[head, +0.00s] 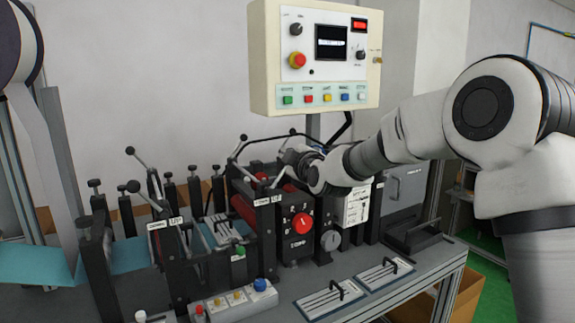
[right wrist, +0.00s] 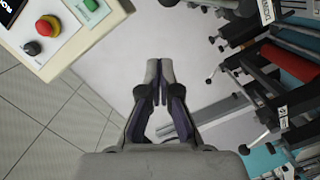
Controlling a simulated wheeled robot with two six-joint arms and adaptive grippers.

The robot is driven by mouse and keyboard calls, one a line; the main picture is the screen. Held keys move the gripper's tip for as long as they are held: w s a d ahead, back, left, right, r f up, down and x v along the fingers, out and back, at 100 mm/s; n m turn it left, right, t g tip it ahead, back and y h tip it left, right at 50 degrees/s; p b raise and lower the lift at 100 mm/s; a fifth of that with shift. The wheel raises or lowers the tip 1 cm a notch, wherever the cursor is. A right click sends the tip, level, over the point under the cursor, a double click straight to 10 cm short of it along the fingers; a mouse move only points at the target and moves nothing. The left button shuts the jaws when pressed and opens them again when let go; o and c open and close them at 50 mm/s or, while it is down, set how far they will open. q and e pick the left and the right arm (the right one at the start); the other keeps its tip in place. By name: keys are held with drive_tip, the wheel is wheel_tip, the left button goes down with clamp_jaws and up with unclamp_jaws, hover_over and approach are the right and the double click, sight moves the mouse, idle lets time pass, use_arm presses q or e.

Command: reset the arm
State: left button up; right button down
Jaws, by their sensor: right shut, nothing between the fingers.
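My right arm (head: 400,145) comes in from the right in the head view and reaches across the mask machine (head: 297,225). Its right gripper (right wrist: 159,75) is shut and empty in the right wrist view, its two fingertips together. In the head view the gripper is small and partly lost among the machine's dark levers, just above the red rotary knob (head: 302,223). I cannot tell from the head view whether it touches a lever. My left gripper is not in view.
A cream control box (head: 315,95) on a post stands above the machine and shows at the upper left in the wrist view (right wrist: 75,25). Black ball-ended levers (head: 133,186) stick up at the left. A button box (head: 230,300) and two handled plates (head: 330,298) lie in front.

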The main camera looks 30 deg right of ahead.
drive_tip(key=s+a+f+m+g, duration=0.1)
drive_tip(key=s+a+f+g, duration=0.1)
drive_tip(key=f, duration=1)
drive_tip(key=s+a+f+m+g, duration=0.2)
drive_tip(key=s+f, duration=0.3)
drive_tip(key=f, duration=0.7)
drive_tip(key=s+a+f+m+g+y, duration=0.1)
drive_tip(key=s+a+f+g, duration=0.1)
drive_tip(key=f, duration=1)
drive_tip(key=shift+s+a+f+g, duration=0.3)
drive_tip(key=shift+s+f+g, duration=0.1)
drive_tip(key=shift+s+g, duration=0.35)
drive_tip(key=s+a+f+m+g, duration=0.3)
drive_tip(key=s+f+m+g, duration=0.15)
drive_tip(key=s+f, duration=1.15)
drive_tip(key=s+f+m+g, duration=0.1)
drive_tip(key=s+f+g, duration=0.1)
drive_tip(key=s, duration=0.8)
drive_tip(key=s+f+m+g, duration=0.1)
drive_tip(key=s+f+g, duration=0.2)
drive_tip(key=s, duration=0.7)
drive_tip(key=shift+s+a+m, duration=0.3)
drive_tip(key=shift+a+m, duration=0.05)
drive_tip(key=shift+a, duration=0.05)
drive_tip(key=shift+w+f, duration=0.1)
